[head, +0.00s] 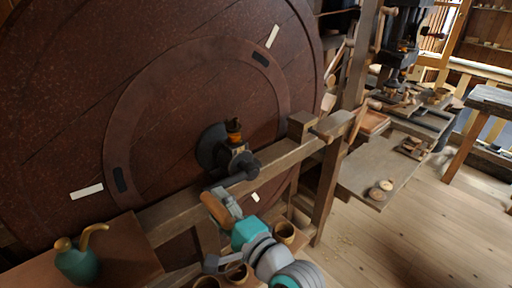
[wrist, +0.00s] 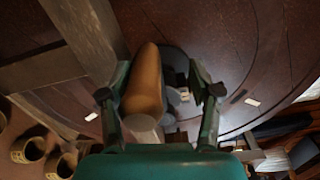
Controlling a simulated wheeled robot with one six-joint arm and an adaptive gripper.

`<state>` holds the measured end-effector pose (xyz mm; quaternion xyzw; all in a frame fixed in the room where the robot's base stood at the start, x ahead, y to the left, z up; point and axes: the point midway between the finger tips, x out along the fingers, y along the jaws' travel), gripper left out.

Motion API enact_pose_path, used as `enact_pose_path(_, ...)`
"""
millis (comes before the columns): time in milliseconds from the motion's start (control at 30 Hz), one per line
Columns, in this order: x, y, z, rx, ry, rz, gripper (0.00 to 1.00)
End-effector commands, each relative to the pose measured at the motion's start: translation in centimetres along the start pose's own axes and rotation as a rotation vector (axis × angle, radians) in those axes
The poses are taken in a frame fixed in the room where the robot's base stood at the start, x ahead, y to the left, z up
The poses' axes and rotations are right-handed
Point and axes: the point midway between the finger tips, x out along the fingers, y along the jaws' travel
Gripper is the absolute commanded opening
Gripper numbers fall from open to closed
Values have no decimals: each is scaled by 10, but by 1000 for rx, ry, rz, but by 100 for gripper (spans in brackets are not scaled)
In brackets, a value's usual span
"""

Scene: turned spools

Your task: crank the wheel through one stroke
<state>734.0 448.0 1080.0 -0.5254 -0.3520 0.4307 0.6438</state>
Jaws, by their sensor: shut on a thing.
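The great wheel (head: 60,140) is a dark red-brown disc with pale marks, filling the left of the head view. Its surface also fills the back of the wrist view (wrist: 235,45). A dark hub (head: 212,147) with a brass-topped bearing sits at its middle. The crank's rounded wooden handle (head: 215,208) is low, just below the hub and in front of the wooden beam. My gripper (head: 226,203) is shut on this handle. In the wrist view the handle (wrist: 146,85) lies between my fingers (wrist: 160,90), closer to the left one. The crank arm is mostly hidden.
A wooden beam (head: 275,168) and a post (head: 328,185) stand close in front of the wheel. Several wooden cups (head: 284,232) stand near my arm. A green oil can (head: 77,262) stands on a bench at lower left. Floor at right is open.

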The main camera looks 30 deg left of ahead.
Motion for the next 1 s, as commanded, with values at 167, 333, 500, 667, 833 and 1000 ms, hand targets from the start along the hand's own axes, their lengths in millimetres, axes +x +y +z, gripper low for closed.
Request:
enact_pose_path(167, -1, -21, -1, 95, 1, -13, 46)
enact_pose_path(333, -1, -34, -4, 192, 2, -10, 46)
enact_pose_path(500, 0, -47, -8, 288, 2, -7, 46)
enact_pose_path(667, 0, -59, -12, 380, 2, -6, 46)
enact_pose_path(833, 0, -72, -19, 477, 2, -6, 46)
enact_pose_path(1000, -1, -86, -26, 572, 2, -8, 46)
